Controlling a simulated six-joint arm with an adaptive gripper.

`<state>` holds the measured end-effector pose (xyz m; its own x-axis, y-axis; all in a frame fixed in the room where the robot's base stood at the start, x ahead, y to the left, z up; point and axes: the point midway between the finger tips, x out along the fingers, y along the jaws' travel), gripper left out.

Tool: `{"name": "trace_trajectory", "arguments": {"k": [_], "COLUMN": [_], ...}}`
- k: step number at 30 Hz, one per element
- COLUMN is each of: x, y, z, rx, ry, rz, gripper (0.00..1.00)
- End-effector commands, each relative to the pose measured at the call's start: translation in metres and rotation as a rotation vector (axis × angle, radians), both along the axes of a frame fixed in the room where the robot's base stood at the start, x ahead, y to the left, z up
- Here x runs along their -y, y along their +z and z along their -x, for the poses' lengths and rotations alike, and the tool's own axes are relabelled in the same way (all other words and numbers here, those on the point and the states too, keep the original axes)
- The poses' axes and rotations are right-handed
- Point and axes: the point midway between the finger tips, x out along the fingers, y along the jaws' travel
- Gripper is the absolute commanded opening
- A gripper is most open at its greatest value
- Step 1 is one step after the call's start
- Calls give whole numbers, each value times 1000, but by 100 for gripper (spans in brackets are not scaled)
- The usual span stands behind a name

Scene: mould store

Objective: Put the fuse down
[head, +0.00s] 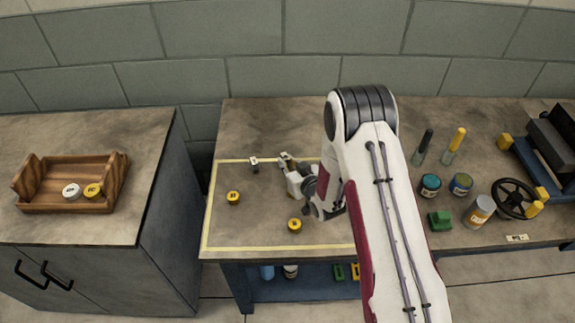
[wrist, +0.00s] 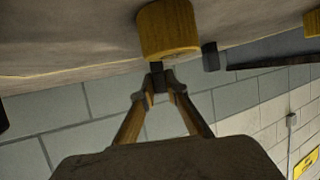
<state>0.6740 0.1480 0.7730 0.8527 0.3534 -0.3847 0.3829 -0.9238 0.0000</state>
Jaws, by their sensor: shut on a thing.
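My gripper (head: 286,161) is low over the left part of the middle bench, inside a pale yellow outline. In the wrist view its two fingers close together at their dark tips (wrist: 159,80). They are shut on the fuse, which is mostly hidden; only a small dark part shows between the tips. I cannot tell whether it touches the bench. A yellow round piece (wrist: 168,30) is close beyond the fingertips in the wrist view.
Within the outline are two yellow round pieces (head: 233,197) (head: 294,225) and a small pale-and-dark piece (head: 254,162). A wooden tray (head: 68,207) stands on the left cabinet. Cans (head: 480,211) and a handwheel (head: 513,198) stand right of my arm. The outline's front left is clear.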

Motion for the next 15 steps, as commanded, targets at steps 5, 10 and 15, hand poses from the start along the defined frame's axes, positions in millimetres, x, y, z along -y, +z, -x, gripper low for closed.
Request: {"name": "trace_trajectory", "arguments": {"k": [5, 10, 15], "x": [0, 0, 0], "y": [-12, -13, -13], "z": [0, 0, 0], "rx": [0, 1, 1], "ry": [0, 0, 0], "rz": [0, 0, 0], "gripper": [0, 0, 0]}}
